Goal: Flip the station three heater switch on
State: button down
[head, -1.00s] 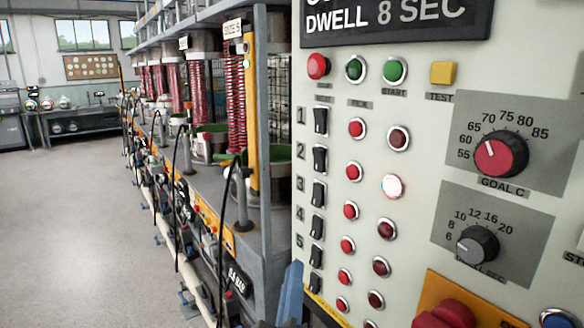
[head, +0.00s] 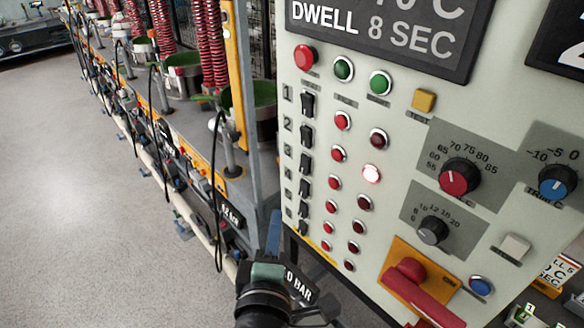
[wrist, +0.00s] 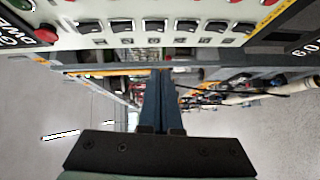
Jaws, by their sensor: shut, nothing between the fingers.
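The station three heater switch (head: 306,164) is a black rocker, third from the top in the column at the left edge of the pale control panel (head: 400,280). In the wrist view it is the third black rocker from the left (wrist: 155,27), above my fingertips in the picture. I cannot tell whether it is on or off. My gripper (head: 274,222) has blue fingers, shut together and empty, low and left of the switch column. In the wrist view my gripper (wrist: 161,74) points towards the row of switches, apart from them.
Other rockers sit close above and below, such as switch two (head: 306,135) and switch four (head: 305,187). Lamp columns stand beside them; the second lamp (head: 372,173) glows. A red handle (head: 425,295) juts out low on the panel. Machines with red springs (head: 211,45) line the left.

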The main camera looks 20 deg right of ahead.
jog(key=shift+d, duration=0.1)
jog(key=p, duration=0.2)
send_near(304, 166)
jog(key=w+a+f, duration=0.1)
jog(key=w+a, duration=0.1)
jog(key=w, duration=0.3)
jog(key=d, duration=0.1)
jog(key=w+d+p, duration=0.1)
jog(key=d+f+p, duration=0.1)
jog(key=shift+w+d, duration=0.25)
jog(key=shift+d, duration=0.1)
jog(key=shift+f, duration=0.15)
